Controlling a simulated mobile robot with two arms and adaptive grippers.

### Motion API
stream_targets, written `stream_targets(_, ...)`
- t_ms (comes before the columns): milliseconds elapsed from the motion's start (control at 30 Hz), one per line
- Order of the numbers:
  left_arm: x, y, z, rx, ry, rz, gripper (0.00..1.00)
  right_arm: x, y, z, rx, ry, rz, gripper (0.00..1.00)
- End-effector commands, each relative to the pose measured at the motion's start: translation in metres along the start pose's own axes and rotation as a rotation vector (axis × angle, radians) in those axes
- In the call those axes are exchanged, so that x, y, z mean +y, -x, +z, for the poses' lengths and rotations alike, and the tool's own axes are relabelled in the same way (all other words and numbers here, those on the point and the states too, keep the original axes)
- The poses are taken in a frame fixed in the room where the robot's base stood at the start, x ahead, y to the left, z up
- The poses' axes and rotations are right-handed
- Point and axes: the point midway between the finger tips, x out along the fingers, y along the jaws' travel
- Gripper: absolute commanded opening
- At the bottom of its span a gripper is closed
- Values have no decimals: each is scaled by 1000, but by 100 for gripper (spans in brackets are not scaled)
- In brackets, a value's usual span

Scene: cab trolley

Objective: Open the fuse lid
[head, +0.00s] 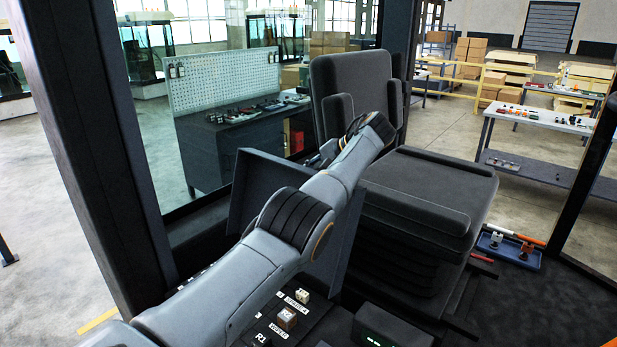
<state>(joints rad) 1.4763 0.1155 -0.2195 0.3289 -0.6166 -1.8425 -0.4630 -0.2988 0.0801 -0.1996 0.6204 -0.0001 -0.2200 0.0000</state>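The fuse lid (258,180) looks to be the dark grey panel standing steeply raised beside the seat. My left arm crosses in front of it and hides its middle. My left gripper (324,157) is near the lid's upper edge, mostly hidden behind my wrist. I cannot tell whether it touches the lid or how its fingers stand. My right gripper is out of view.
The black seat (425,190) stands close to the right of the lid. A dark cab pillar (100,150) rises at the left. A blue tray (508,248) with tools lies on the floor at right. A workbench (215,140) stands outside.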

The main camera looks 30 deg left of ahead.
Motion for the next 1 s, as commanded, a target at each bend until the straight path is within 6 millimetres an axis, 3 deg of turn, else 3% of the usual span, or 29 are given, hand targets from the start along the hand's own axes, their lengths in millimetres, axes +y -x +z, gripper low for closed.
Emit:
stream_targets(367, -5, 5, 1, 6, 2, -10, 0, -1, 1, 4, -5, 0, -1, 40)
stream_targets(400, -5, 5, 1, 6, 2, -10, 32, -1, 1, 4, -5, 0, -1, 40)
stream_targets(500, -5, 5, 1, 5, 2, -9, 53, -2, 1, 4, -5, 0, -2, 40)
stream_targets(1000, -2, 1, 0, 4, 4, -2, 54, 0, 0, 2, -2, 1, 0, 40)
